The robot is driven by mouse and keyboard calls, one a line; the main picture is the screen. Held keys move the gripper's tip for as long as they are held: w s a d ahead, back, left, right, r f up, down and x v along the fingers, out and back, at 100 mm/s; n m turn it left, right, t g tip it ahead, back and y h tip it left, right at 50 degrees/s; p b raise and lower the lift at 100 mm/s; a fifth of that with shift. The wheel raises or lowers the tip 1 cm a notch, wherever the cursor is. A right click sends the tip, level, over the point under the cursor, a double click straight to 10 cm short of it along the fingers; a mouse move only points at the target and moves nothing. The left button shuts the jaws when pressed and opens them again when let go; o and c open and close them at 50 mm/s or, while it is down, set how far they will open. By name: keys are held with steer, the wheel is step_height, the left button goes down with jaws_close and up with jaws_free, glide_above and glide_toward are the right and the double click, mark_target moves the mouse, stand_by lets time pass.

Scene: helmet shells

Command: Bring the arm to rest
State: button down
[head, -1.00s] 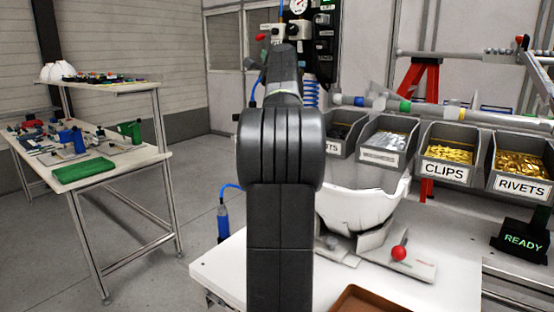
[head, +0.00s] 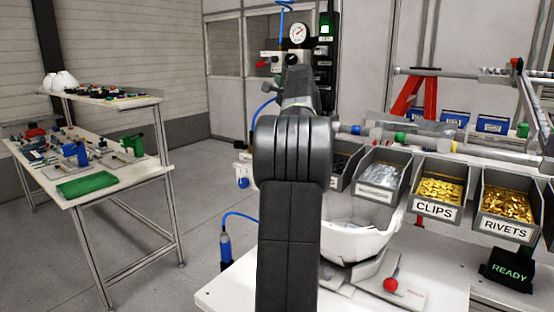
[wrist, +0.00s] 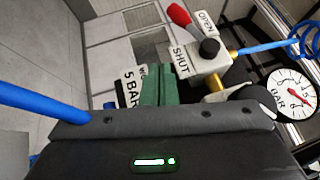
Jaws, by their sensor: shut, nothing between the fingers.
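My arm (head: 291,150) stands upright in the middle of the head view and hides my gripper there. In the wrist view my gripper (wrist: 160,76) shows as two green fingers close together with nothing between them. Beyond them is a valve with a red handle (wrist: 180,15) and labels OPEN and SHUT. The red handle also shows in the head view (head: 263,63). A round pressure gauge (wrist: 292,93) is to the right of the fingers, and a 5 BAR label is just left of them.
A white helmet shell (head: 360,222) sits on the bench (head: 235,292) behind my arm. Bins of clips (head: 438,208) and rivets (head: 507,218) stand at right, above a READY display (head: 510,272). A side table (head: 140,178) with tools is at left. Open floor lies between.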

steer(key=shift+s+d+r+n+g+p, duration=0.1)
steer(key=shift+s+d+n+g+p, duration=0.2)
steer(key=shift+s+p, duration=0.45)
steer(key=shift+s+d+r+n+g+p, duration=0.1)
steer(key=shift+s+d+n+g+p, duration=0.3)
steer(key=shift+p, duration=0.55)
steer(key=shift+s+d+r+n+g+p, duration=0.1)
steer(key=shift+s+d+g+p, duration=0.25)
steer(key=shift+s+p, duration=0.45)
